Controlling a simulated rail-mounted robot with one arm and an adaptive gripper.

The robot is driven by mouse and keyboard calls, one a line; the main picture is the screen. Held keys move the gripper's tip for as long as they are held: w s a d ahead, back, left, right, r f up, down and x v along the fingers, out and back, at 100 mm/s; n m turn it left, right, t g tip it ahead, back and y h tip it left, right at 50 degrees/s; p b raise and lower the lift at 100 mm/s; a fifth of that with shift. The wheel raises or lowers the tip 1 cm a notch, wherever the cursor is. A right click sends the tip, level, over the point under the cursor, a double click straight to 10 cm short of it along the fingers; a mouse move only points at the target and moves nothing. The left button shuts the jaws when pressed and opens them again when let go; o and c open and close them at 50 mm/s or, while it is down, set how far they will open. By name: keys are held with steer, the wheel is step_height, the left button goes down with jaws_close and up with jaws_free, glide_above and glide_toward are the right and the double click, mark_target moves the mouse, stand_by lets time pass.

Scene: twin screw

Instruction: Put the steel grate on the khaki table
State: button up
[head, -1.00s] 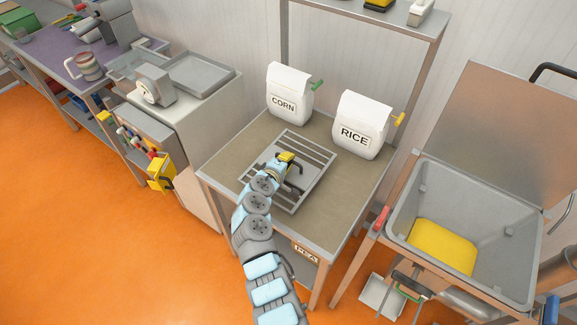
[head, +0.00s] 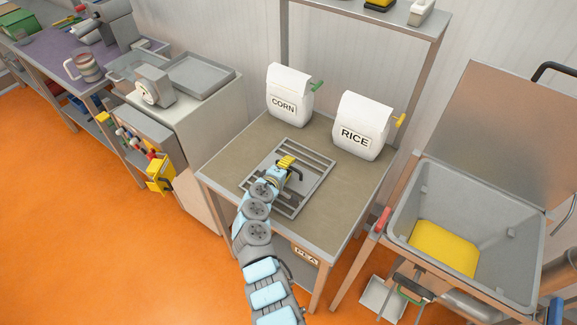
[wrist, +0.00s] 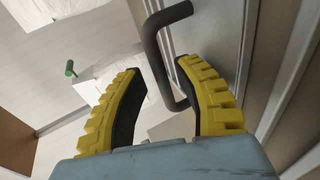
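The steel grate (head: 262,170) lies over the middle of the khaki table (head: 345,192), apparently flat on its top. It is a grey slatted frame with a plain plate and a black bent handle (head: 297,172). My gripper (head: 286,161) is above the grate, at the handle. In the wrist view my gripper (wrist: 163,78) has its yellow, black-padded fingers apart. The black handle (wrist: 156,50) passes between the fingertips, with a gap showing beside it. The grate's slats (wrist: 272,50) show at the right there. My arm hides part of the grate's near side.
A CORN bag (head: 289,92) and a RICE bag (head: 360,125) stand at the table's back edge. A grey bin (head: 478,205) with yellow contents stands to the right. A grey cabinet (head: 205,125) with a tray is at the left. Bare tabletop surrounds the grate.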

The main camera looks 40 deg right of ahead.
steer(key=shift+p+v, duration=0.8)
steer(key=shift+v, duration=5.05)
